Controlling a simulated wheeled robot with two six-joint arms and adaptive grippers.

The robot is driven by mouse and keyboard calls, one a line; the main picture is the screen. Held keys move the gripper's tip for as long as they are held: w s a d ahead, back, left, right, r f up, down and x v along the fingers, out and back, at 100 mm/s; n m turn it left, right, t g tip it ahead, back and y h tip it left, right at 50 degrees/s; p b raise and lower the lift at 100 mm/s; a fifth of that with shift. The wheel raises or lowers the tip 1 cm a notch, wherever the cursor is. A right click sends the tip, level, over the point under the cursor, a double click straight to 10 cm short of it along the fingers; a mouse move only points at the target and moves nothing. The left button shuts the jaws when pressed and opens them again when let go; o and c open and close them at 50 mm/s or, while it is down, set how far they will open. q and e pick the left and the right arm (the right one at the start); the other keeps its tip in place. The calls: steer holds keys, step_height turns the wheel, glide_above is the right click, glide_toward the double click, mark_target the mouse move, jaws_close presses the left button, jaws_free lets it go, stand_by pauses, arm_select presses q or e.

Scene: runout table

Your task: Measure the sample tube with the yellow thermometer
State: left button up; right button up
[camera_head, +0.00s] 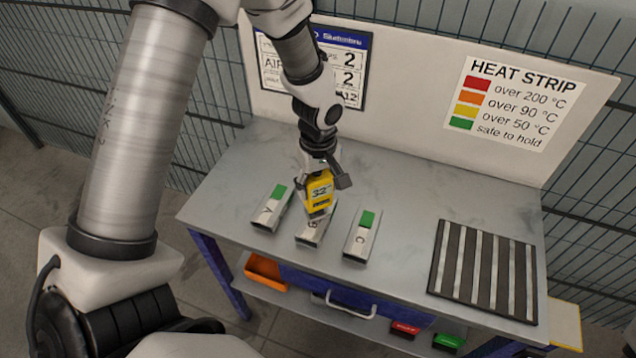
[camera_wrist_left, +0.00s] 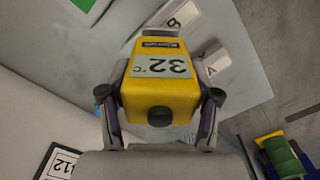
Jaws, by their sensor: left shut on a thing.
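My left gripper (camera_head: 322,182) is shut on the yellow thermometer (camera_head: 319,190), held over the middle metal piece. The thermometer's display reads 32 °C, and it also shows in the left wrist view (camera_wrist_left: 161,80). Three short metal pieces lie side by side on the grey table: A (camera_head: 268,215), B (camera_head: 312,232) and C (camera_head: 358,243). A and C show green strips on top. The thermometer covers B's far part, so any strip there is hidden. I cannot tell whether the thermometer touches B. My right gripper is not in view.
A dark slatted mat (camera_head: 485,272) lies at the table's right. A white back panel (camera_head: 420,110) carries a heat strip chart (camera_head: 515,103). Below the tabletop are an orange bin (camera_head: 265,271), a red item (camera_head: 405,329) and a green item (camera_head: 449,341). The tabletop between C and the mat is clear.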

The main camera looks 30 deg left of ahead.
arm_select(q)
steer(key=shift+f+b, duration=0.45)
steer(key=shift+f, duration=0.1)
stand_by(1.5)
steer(key=shift+s, duration=0.1)
step_height(320, 180, up, 7)
steer(key=p, duration=0.5)
steer(key=shift+r+p, duration=0.1)
steer(key=shift+p, duration=0.3)
